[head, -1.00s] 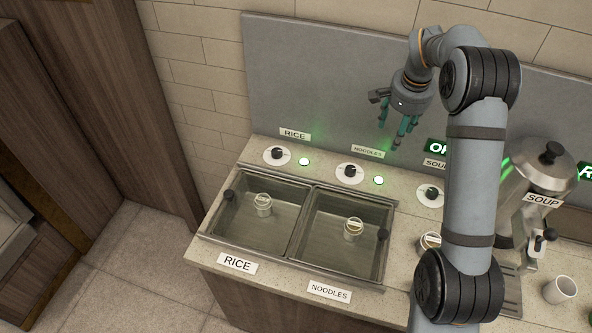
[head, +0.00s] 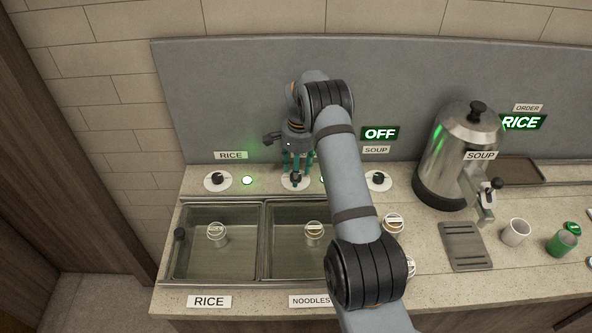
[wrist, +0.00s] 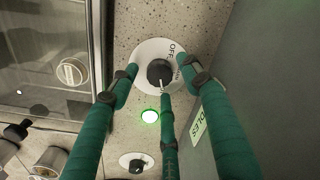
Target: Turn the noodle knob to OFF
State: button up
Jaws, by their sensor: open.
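The noodle knob (head: 296,181) is black on a round white dial, behind the noodle well. In the wrist view, the knob (wrist: 159,71) sits between my green fingers, with the word OFF on the upper right of its dial. A pale pointer mark on the knob faces down in that view, away from OFF; a finger partly covers the other lettering. My gripper (head: 298,167) is open and points down over the dial, fingers spread around the knob; I cannot tell whether they touch it. The green light (wrist: 150,116) beside the knob is lit.
The rice knob (head: 217,181) and its lit green light (head: 247,180) are to the left, the soup knob (head: 378,181) to the right. The grey backsplash (head: 230,100) stands close behind. A steel soup urn (head: 460,155) is further right. A sign (head: 380,133) reads OFF.

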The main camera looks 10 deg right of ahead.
jog(key=shift+f, duration=0.4)
jog(key=shift+c, duration=0.2)
jog(key=c, duration=1.1)
